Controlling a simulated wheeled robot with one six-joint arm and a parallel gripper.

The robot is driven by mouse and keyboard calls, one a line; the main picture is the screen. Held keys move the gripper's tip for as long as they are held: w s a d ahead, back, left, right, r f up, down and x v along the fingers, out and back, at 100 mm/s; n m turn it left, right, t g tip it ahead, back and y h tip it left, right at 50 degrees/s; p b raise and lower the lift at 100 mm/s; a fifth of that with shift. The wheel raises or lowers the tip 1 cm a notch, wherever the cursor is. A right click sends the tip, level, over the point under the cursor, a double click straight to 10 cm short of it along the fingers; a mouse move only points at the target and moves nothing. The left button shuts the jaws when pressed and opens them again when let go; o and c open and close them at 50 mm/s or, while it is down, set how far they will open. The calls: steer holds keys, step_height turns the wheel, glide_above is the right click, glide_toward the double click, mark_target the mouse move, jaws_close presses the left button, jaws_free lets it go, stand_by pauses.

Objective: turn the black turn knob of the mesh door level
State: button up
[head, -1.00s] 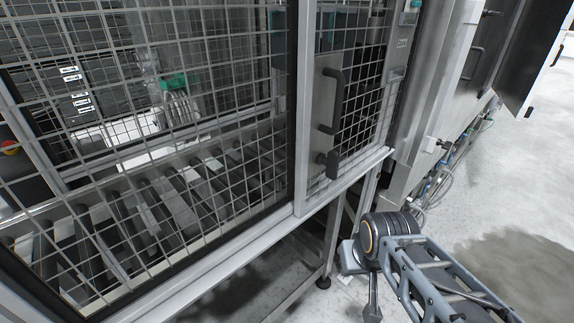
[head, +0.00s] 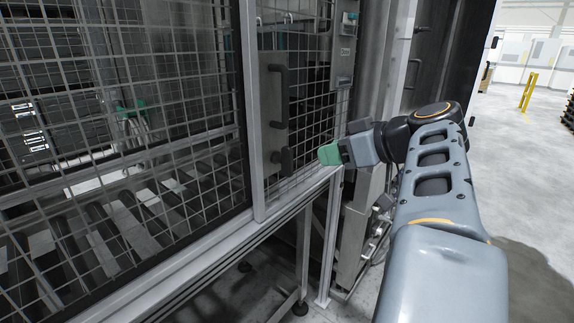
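The black turn knob (head: 287,160) sits low on the metal plate of the mesh door (head: 311,110), below a black pull handle (head: 278,96). It looks taller than wide, closer to upright than level. My gripper (head: 328,154), with green fingertips, is to the right of the knob at about the same height in the picture. A gap shows between them, and the gripper touches nothing that I can see. Its fingers overlap in this view, so their opening is hidden.
A larger mesh panel (head: 190,80) stands to the left, with rollers (head: 130,225) behind it. A metal rail (head: 210,245) runs under the door. A grey box with a switch (head: 345,50) is at the door's upper right. Open floor (head: 530,150) lies to the right.

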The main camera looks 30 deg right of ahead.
mark_target(292, 154)
steer(key=shift+n, duration=0.3)
steer(key=x, duration=0.4)
steer(key=r+x, duration=0.1)
steer(key=x, duration=0.3)
steer(key=p+x, duration=0.1)
steer(key=x, duration=0.3)
steer(key=shift+w, duration=0.65)
steer(key=shift+c, duration=0.4)
jaws_close()
